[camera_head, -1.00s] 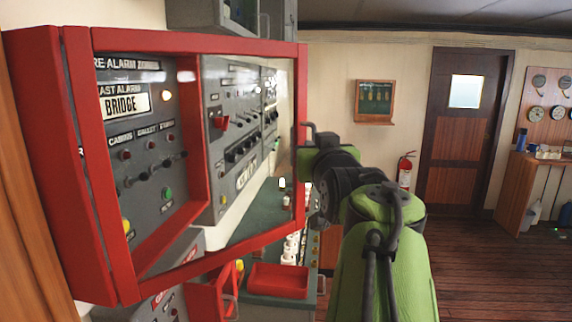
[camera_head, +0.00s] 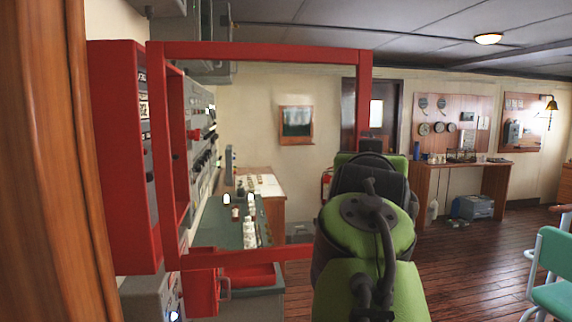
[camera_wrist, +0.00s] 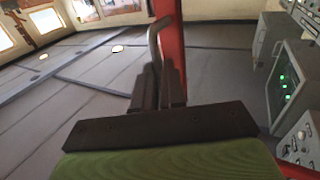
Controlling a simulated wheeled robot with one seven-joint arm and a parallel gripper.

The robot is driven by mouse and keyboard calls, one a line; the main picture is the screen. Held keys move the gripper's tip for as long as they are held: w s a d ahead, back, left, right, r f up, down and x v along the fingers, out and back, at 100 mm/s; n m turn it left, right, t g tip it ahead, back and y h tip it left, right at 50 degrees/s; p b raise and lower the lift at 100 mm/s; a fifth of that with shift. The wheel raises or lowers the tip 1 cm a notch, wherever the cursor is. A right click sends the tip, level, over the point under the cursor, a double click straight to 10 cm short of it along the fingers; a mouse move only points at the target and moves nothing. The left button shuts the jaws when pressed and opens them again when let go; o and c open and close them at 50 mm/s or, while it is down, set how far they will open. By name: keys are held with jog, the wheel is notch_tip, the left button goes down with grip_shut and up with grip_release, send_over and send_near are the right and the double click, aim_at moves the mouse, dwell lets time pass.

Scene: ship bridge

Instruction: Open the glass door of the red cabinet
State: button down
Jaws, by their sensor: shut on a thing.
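The red cabinet (camera_head: 118,170) is on the wall at the left of the head view. Its glass door, a red frame (camera_head: 265,52) with a clear pane, stands swung out from the cabinet, facing the camera. In the wrist view the red door edge (camera_wrist: 172,45) runs upright, with a dark bent handle (camera_wrist: 154,38) beside it. My gripper (camera_wrist: 158,78) is shut on this handle. In the head view my arm hides the gripper and the handle.
A grey console (camera_head: 205,120) with a lower desk lies behind the door. A green chair (camera_head: 553,262) is at the far right. The wooden floor (camera_head: 470,235) in the middle is clear.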

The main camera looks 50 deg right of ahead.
jog(key=shift+s+a, duration=0.65)
jog(key=shift+a, duration=0.2)
jog(key=c, duration=1.2)
grip_release()
jog(key=shift+w, duration=0.1)
